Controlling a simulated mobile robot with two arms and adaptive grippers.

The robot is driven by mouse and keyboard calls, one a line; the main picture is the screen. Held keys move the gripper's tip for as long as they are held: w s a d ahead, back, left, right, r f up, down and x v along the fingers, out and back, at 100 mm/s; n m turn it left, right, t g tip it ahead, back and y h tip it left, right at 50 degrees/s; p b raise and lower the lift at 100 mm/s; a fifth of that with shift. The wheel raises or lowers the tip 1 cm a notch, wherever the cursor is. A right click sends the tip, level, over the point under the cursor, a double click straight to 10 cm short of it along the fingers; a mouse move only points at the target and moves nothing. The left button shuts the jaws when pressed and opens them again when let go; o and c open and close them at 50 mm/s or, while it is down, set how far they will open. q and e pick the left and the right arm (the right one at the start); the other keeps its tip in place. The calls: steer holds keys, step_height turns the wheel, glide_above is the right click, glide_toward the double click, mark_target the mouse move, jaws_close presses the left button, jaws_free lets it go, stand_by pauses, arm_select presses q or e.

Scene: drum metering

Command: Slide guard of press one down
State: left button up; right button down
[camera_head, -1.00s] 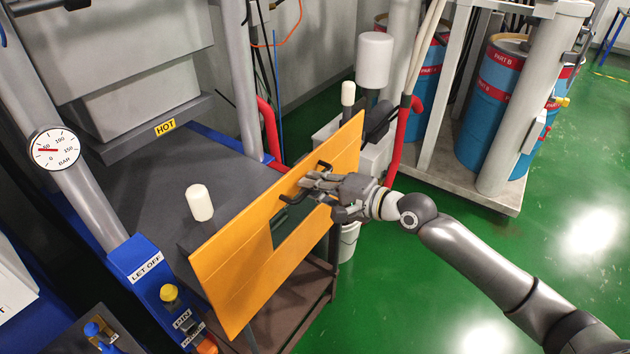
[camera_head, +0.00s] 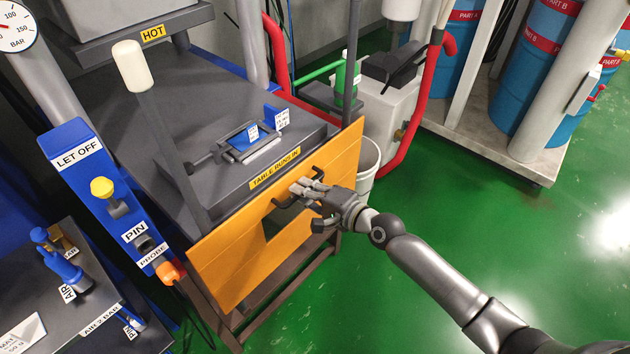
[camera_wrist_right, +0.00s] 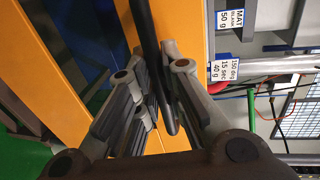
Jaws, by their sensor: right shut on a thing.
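The guard is an orange panel (camera_head: 222,272) with a cut-out, standing across the front of the press table. Its top edge is now below the tabletop's yellow "TABLE RUNS IN" label (camera_head: 275,168). My right gripper (camera_head: 306,193) is at the guard's upper middle, shut on its dark handle (camera_head: 316,173). In the right wrist view, the dark handle bar (camera_wrist_right: 149,35) runs between the fingers, in front of the orange guard (camera_wrist_right: 187,25). The fingers hide part of the handle. My left gripper is not in view.
A white-capped post (camera_head: 132,66) rises at the guard's left. A blue panel (camera_head: 82,160) with a yellow knob stands further left. A white bucket (camera_head: 367,172) and red pipe (camera_head: 425,110) are on the right. Green floor (camera_head: 480,230) is clear at right.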

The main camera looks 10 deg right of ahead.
mark_target(295, 204)
step_height(295, 204, down, 7)
steer(key=b, duration=0.4)
steer(key=shift+s+f, duration=0.1)
steer(key=shift+s, duration=0.05)
steer(key=c, duration=1.5)
jaws_free()
steer(key=shift+r, duration=0.2)
steer(key=shift+d, duration=0.1)
steer(key=v, duration=1.1)
steer(key=shift+s+d, duration=0.25)
steer(key=shift+s, duration=0.1)
steer(key=shift+f, duration=0.1)
